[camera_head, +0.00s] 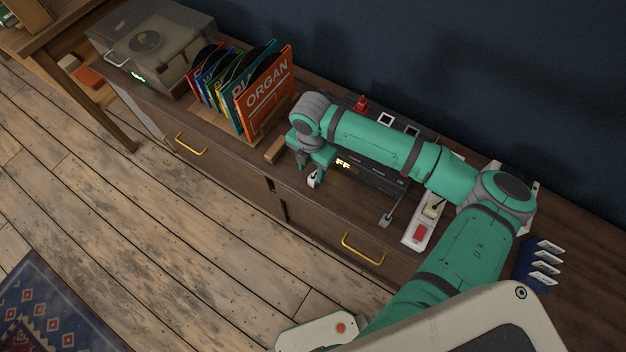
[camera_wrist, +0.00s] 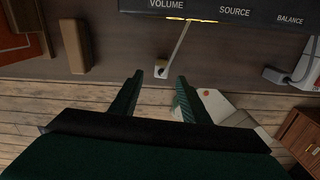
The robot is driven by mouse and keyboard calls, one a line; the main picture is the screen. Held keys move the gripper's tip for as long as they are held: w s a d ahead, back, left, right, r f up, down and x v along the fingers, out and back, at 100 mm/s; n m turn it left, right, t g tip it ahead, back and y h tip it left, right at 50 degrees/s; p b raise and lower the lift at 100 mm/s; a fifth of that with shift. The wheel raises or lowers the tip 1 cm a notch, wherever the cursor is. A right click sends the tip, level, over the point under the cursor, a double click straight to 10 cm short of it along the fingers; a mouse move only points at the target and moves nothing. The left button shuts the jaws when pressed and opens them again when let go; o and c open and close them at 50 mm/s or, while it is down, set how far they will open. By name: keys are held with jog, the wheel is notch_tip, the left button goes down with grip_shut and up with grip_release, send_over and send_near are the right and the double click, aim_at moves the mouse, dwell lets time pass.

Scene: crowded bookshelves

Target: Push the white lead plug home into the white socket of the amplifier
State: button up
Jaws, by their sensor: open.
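The white lead plug (camera_head: 313,180) lies on the sideboard top near its front edge. It also shows in the wrist view (camera_wrist: 161,70), with a thin pale lead running from it to the amplifier's lower front. The dark amplifier (camera_wrist: 215,12) carries VOLUME, SOURCE and BALANCE labels; in the head view its front display (camera_head: 343,163) is lit and my arm covers much of it. Two white-framed square openings (camera_head: 384,119) show at its back; which is the white socket I cannot tell. My gripper (camera_wrist: 160,82) is open, its fingertips on either side of the plug, not closed on it.
A red plug (camera_head: 361,103) stands at the amplifier's back. A wooden block (camera_wrist: 75,46) and records (camera_head: 262,88) stand left. A grey plug (camera_head: 385,220) and a white power strip (camera_head: 411,238) with a red switch lie right. A turntable (camera_head: 150,45) is far left.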

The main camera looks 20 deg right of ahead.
aim_at(312, 177)
jog(key=shift+s+f, duration=0.1)
jog(key=shift+f, duration=2.7)
grip_shut()
